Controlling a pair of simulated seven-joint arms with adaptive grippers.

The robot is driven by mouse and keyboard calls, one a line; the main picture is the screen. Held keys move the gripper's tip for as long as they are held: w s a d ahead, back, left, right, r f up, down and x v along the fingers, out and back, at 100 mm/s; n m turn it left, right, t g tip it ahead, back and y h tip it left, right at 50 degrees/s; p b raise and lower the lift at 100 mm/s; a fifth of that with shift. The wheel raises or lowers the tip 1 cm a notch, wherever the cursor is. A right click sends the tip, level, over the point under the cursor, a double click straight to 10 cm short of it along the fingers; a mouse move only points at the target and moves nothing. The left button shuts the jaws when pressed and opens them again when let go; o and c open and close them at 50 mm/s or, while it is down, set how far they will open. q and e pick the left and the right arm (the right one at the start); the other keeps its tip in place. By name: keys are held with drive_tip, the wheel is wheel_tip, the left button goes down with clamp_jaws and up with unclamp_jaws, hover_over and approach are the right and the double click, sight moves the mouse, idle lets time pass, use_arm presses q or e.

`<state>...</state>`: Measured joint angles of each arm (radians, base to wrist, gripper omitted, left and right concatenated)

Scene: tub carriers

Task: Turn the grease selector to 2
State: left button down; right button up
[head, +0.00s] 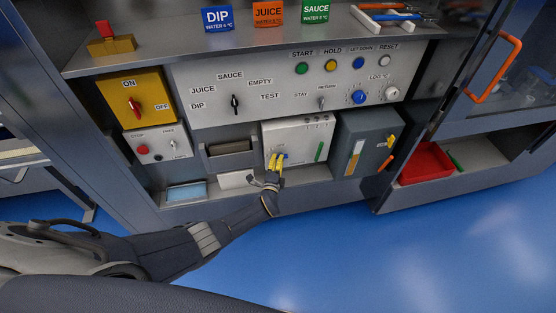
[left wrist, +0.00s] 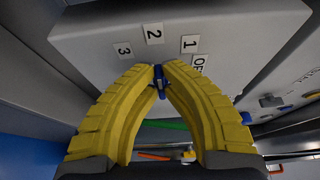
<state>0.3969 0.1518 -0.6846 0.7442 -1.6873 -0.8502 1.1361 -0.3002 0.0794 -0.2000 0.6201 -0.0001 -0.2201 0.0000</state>
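The grease selector is a small blue knob (left wrist: 159,82) on the front of a white box (head: 298,132). In the left wrist view the labels 3, 2 (left wrist: 153,33), 1 and OFF sit in an arc around it. The knob's visible blue part lies roughly in line with the 2; its exact pointing is partly hidden by the fingers. My left gripper (head: 275,162) has its yellow fingers at the knob, tips closed in on both sides of it, also in the left wrist view (left wrist: 160,70). My right gripper does not show.
A grey box (head: 368,140) with a yellow handle stands right of the white box. A green bar (head: 320,151) is on the white box's right side. The control panel (head: 240,80) lies above. A red tray (head: 426,163) sits at the right. Blue floor is clear in front.

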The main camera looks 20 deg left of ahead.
use_arm(q)
drive_tip(key=c, duration=1.5)
unclamp_jaws()
drive_tip(key=shift+s+d, duration=0.25)
drive_tip(key=shift+s, duration=1.75)
drive_tip(key=shift+s+d, duration=0.2)
drive_tip(key=shift+s, duration=1.75)
drive_tip(key=shift+s+d, duration=0.25)
drive_tip(key=shift+s, duration=1.75)
